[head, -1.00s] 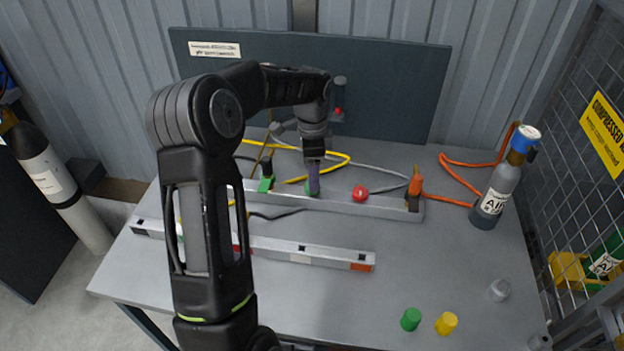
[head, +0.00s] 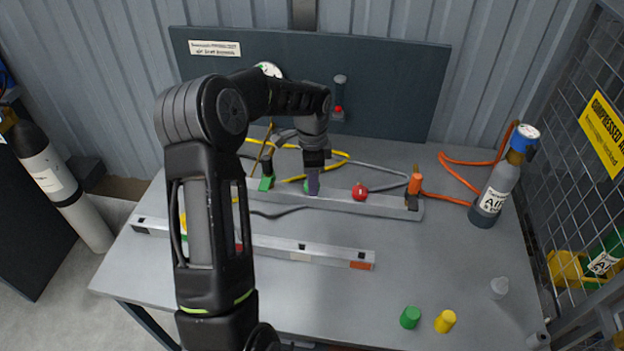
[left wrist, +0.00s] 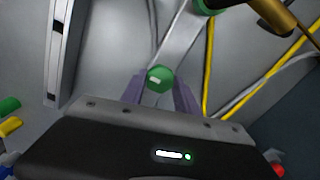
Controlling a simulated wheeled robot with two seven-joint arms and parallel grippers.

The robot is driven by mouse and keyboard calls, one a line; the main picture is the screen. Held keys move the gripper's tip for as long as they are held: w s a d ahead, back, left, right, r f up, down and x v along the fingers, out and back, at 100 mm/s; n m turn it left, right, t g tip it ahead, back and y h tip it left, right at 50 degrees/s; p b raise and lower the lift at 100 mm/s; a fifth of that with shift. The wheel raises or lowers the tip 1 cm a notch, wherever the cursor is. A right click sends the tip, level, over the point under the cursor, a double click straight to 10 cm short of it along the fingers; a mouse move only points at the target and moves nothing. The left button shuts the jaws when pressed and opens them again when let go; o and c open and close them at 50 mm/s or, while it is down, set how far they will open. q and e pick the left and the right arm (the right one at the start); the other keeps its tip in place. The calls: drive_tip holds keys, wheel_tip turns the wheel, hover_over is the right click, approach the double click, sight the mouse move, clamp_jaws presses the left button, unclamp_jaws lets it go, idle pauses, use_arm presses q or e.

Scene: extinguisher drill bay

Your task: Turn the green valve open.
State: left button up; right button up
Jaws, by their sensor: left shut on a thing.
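The green valve (head: 306,187) is a small round knob on the grey manifold bar (head: 345,202) lying across the table. My left gripper (head: 313,190) comes down on it from above, its purple fingers covering much of it. In the left wrist view the green knob (left wrist: 159,76), with a pale mark on its face, sits between the two fingertips (left wrist: 159,88). The gripper is shut on it. How far the valve is turned I cannot tell. My right gripper is not in view.
A red knob (head: 360,191) sits on the bar just right of the valve, and a green fitting (head: 266,184) to its left. A second bar (head: 320,253) lies in front. A gas bottle (head: 495,192) stands at right. Yellow and grey hoses run behind.

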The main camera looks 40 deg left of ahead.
use_arm(q)
clamp_jaws()
drive_tip(key=shift+n, duration=0.3)
drive_tip(key=n+b, duration=0.1)
drive_tip(key=n, duration=0.2)
drive_tip(key=shift+b, duration=0.4)
drive_tip(key=n+b, duration=0.1)
drive_tip(key=n, duration=0.8)
drive_tip(key=shift+b, duration=0.35)
drive_tip(key=n, duration=0.5)
drive_tip(key=shift+n, duration=0.3)
